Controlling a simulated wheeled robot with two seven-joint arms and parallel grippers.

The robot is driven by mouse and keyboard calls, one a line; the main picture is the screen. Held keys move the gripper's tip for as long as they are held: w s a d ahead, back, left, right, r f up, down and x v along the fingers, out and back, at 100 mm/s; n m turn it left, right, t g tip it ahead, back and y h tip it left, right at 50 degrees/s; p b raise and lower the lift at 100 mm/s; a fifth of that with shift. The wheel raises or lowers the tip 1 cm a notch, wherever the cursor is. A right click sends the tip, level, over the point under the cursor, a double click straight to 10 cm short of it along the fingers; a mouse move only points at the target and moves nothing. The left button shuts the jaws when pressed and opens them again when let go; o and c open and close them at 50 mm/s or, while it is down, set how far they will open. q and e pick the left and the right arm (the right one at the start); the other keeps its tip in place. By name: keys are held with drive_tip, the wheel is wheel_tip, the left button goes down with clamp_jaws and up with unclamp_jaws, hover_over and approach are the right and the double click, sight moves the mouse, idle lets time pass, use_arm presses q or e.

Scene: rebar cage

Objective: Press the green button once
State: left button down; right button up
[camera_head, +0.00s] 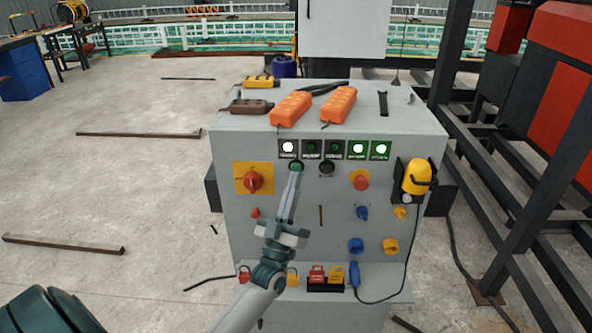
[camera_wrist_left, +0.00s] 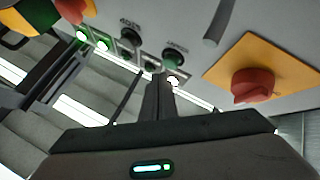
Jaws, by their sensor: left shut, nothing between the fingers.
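The green button (camera_head: 296,166) is a small round button in a dark ring on the grey control box, under the white-lit lamp. It also shows in the wrist view (camera_wrist_left: 175,60), seen at a steep angle. My left gripper (camera_head: 294,180) is shut and empty, with its fingers pointing up at the panel. In the head view its tips overlap the button's lower edge. In the wrist view the fingertips (camera_wrist_left: 158,80) lie just beside the button. I cannot tell whether they touch it. My right gripper is not in view.
A black button (camera_head: 326,168) sits right of the green one. A red rotary switch (camera_head: 253,182) on a yellow plate is to the left, and a red button (camera_head: 361,181) to the right. Orange power strips (camera_head: 291,109) lie on top of the box (camera_head: 222,150).

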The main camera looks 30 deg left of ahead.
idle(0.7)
use_arm(q)
drive_tip(key=shift+w+a, duration=0.25)
drive_tip(key=shift+w, duration=0.15)
drive_tip(key=shift+w, duration=0.1)
idle(0.5)
drive_tip(key=shift+w+a+b, duration=0.45)
drive_tip(key=shift+w+b, duration=0.1)
idle(0.9)
drive_tip(key=shift+d, duration=0.1)
drive_tip(key=shift+s+d+p, duration=0.25)
drive_tip(key=shift+s+d, duration=0.05)
drive_tip(key=shift+s, duration=0.25)
drive_tip(key=shift+s+d+p, duration=0.25)
drive_tip(key=shift+s+d, duration=0.05)
drive_tip(key=shift+s, duration=0.2)
